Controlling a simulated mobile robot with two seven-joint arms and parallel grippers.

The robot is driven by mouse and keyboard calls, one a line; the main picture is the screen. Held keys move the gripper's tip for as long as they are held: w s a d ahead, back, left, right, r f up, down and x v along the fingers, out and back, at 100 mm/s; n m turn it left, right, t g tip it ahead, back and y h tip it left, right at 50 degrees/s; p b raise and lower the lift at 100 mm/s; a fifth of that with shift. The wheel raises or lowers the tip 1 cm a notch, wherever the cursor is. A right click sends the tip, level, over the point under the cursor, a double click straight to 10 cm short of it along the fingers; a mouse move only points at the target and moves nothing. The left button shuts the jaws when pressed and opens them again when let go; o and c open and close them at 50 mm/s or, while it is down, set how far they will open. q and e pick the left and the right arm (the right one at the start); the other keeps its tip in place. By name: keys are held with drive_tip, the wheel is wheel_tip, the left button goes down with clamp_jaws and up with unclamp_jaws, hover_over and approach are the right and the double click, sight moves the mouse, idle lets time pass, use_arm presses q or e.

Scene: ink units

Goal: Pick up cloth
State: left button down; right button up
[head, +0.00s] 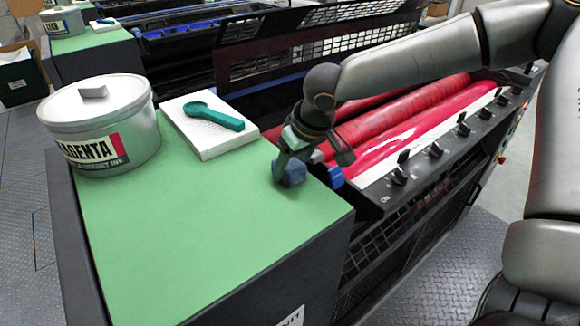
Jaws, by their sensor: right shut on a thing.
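The cloth (290,174) is a small, crumpled dark-blue bundle at the right edge of the green-topped cabinet (200,250). My right gripper (288,158) reaches down from the upper right and is shut on the cloth. The fingers partly hide the cloth. I cannot tell whether the cloth still touches the green top. My left gripper is not in view.
A silver magenta ink tin (105,108) stands at the cabinet's left. A white pad (205,140) with a teal tool (212,115) on it lies behind. The press with red rollers (400,130) and a row of knobs is close on the right. The front green top is clear.

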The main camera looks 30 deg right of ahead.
sight(291, 163)
drive_tip(key=shift+r, duration=0.5)
wheel_tip(291, 163, up, 2)
drive_tip(key=shift+w+r, duration=0.1)
drive_tip(key=shift+r, duration=0.1)
drive_tip(key=s+d+r, duration=0.8)
drive_tip(key=s+r, duration=0.1)
drive_tip(key=s, duration=0.2)
drive_tip(key=shift+s+r+p, duration=0.25)
drive_tip(key=shift+s+p, duration=0.05)
drive_tip(key=shift+p, duration=0.1)
